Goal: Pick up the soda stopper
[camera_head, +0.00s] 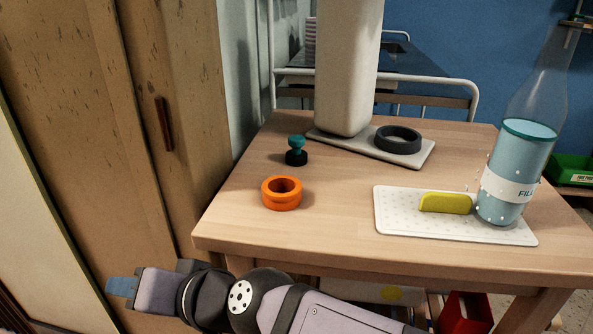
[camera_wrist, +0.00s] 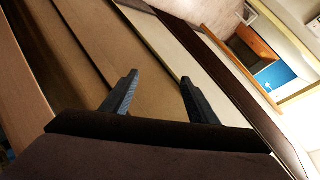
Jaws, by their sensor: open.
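The soda stopper (camera_head: 296,151), a small piece with a teal knob and a black base, stands upright on the wooden table toward its left side. My gripper (camera_head: 122,287) is low at the left of the head view, outside the table's front left corner and well away from the stopper. In the wrist view my gripper (camera_wrist: 158,90) has its two dark blue fingers spread apart with nothing between them. The stopper does not show in the wrist view, which looks toward brown and pale panels.
On the table (camera_head: 340,232) an orange ring (camera_head: 281,194) sits just in front of the stopper. Behind stands a white appliance (camera_head: 346,75) with a dark ring (camera_head: 398,139) on its base. At right, a white tray (camera_head: 400,222) holds a yellow sponge (camera_head: 445,202) and a bottle (camera_head: 509,180).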

